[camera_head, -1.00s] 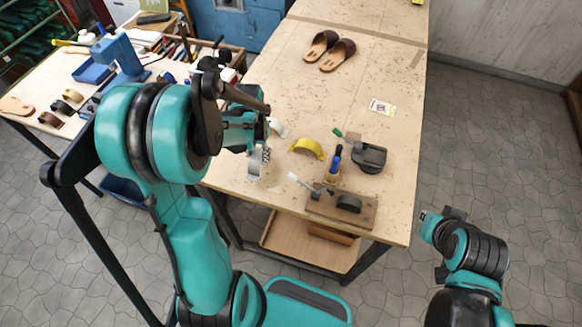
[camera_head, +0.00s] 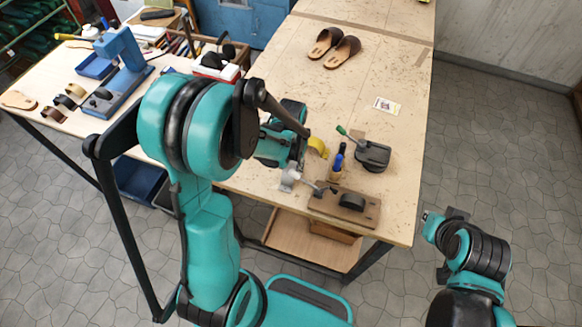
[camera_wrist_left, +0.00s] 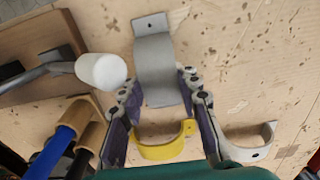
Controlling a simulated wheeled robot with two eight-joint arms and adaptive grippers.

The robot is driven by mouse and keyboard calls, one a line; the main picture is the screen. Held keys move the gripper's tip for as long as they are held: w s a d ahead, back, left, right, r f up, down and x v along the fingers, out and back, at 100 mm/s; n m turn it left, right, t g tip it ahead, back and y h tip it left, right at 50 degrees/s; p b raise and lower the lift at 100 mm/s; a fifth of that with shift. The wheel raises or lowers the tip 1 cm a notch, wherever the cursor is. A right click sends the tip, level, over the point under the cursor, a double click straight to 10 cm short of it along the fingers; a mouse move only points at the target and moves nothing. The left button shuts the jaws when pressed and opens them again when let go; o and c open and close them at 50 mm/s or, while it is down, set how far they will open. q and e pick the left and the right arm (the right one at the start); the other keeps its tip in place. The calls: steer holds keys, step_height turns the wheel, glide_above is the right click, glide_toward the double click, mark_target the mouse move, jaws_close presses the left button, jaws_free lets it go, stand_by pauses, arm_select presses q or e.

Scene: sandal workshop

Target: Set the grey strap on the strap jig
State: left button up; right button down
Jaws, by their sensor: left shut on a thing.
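The grey strap (camera_wrist_left: 155,62), a curved band with a hole in its end tab, is held between the fingers of my left gripper (camera_wrist_left: 158,86) in the left wrist view. In the head view the strap (camera_head: 286,184) shows partly below my left gripper (camera_head: 292,166), near the table's front edge. The strap jig, a wooden board (camera_head: 367,217) with a dark rounded form (camera_head: 352,201), lies just right of the strap; they look apart. My right gripper (camera_head: 437,220) is off the table at the right, its opening unclear.
A yellow strap (camera_wrist_left: 160,150) and a pale strap (camera_wrist_left: 252,140) lie nearby. A blue-handled tool holder (camera_head: 337,168) and a dark green-handled device (camera_head: 372,155) stand behind the jig.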

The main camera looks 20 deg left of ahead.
arm_select(q)
steer(key=shift+s, duration=0.1)
steer(key=shift+f, duration=0.15)
steer(key=o, duration=0.9)
